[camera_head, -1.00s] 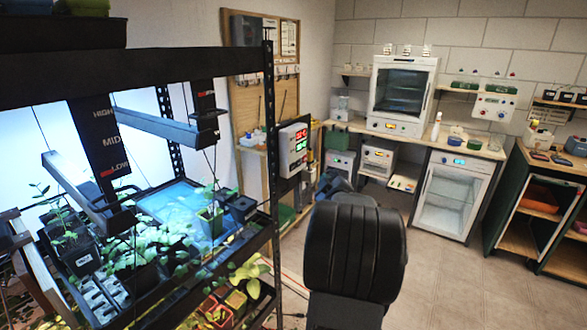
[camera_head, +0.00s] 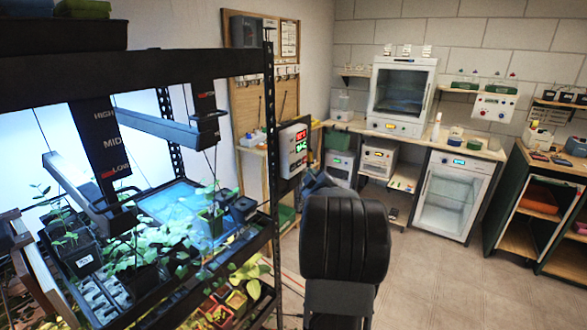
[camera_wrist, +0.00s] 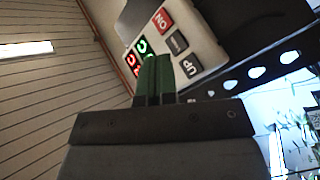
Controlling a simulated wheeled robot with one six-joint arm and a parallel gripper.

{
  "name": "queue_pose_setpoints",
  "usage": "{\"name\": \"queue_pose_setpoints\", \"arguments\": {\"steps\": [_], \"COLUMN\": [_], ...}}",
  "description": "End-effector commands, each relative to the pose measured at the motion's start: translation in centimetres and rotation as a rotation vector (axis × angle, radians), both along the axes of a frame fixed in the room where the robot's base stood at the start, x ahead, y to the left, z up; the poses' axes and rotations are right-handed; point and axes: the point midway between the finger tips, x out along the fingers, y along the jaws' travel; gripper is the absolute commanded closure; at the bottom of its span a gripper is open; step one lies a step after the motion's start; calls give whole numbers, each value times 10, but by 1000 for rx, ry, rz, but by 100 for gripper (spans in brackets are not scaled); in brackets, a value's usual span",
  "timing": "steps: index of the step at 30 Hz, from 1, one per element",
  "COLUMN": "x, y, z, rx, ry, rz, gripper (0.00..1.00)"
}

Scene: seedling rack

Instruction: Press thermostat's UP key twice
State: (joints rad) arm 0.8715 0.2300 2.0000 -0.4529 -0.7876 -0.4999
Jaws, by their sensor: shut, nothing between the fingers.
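The thermostat (camera_head: 293,150) is a white box on the rack's end post, with a red readout above a green one. In the wrist view its tilted face (camera_wrist: 208,50) shows a red ON key (camera_wrist: 163,20), a dark key (camera_wrist: 177,42) with unclear lettering and a dark UP key (camera_wrist: 191,66). My gripper's green fingers (camera_wrist: 156,62) are shut and empty. In the head view my arm hides most of the gripper.
The seedling rack (camera_head: 268,130) with plants and lamps fills the left, and its perforated post stands close to the thermostat. A bench with a white cabinet (camera_head: 402,92) stands at the back. Floor (camera_head: 430,285) is clear at the right.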

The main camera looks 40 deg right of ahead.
Motion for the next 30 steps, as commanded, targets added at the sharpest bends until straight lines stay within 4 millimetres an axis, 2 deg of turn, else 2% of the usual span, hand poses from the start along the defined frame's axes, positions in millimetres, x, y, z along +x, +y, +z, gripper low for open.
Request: {"name": "queue_pose_setpoints", "arguments": {"steps": [6,12,30], "x": [21,31,33], "y": [5,8,8], "z": [-3,-1,0], "rx": [-1,0,0], "ry": [1,1,1], "rz": [1,1,1], "gripper": [100,100,100]}}
